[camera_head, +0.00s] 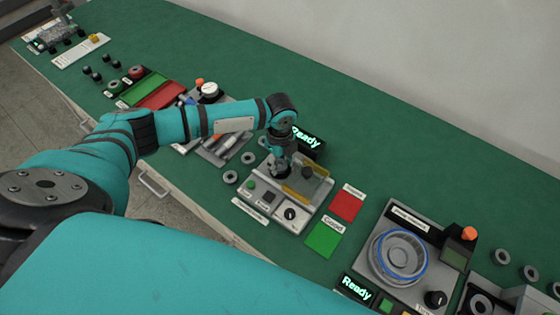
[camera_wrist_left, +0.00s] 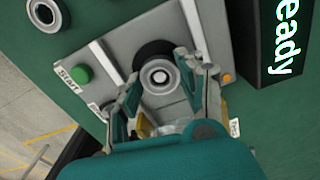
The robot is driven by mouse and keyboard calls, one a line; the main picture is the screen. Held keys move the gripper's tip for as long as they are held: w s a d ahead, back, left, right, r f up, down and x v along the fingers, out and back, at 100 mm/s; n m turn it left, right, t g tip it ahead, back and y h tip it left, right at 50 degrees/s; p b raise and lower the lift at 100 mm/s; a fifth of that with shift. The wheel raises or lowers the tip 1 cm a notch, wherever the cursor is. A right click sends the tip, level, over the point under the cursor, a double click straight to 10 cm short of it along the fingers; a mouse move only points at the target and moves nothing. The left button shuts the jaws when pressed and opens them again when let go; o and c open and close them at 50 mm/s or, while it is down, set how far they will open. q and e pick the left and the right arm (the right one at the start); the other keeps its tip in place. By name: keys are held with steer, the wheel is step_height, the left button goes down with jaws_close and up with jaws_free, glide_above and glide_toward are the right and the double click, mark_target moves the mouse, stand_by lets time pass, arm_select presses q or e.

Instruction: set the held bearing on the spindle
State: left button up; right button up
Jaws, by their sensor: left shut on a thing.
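My left gripper (camera_head: 281,172) reaches down over the left part of a grey test station (camera_head: 262,206). In the left wrist view its two fingers (camera_wrist_left: 158,80) are shut on a small grey ring-shaped bearing (camera_wrist_left: 159,77). The bearing is in front of a dark round mount (camera_wrist_left: 151,49) on the station, where the spindle would be. The spindle itself is hidden behind the bearing, and I cannot tell whether they touch. In the head view the gripper hides the bearing. My right gripper is not in view.
A Ready display (camera_wrist_left: 282,40) stands close beside the fingers. A green start button (camera_wrist_left: 81,74) and a clear yellowish guard (camera_head: 308,182) are on the station. Loose bearings (camera_head: 231,177) lie to its left. Red (camera_head: 346,205) and green (camera_head: 323,239) pads lie to its right.

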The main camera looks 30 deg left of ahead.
arm_select(q)
steer(key=o, duration=1.6)
steer(key=shift+o, duration=0.2)
steer(key=shift+r+p, duration=3.55)
steer(key=shift+p, duration=0.15)
steer(key=shift+f, duration=0.1)
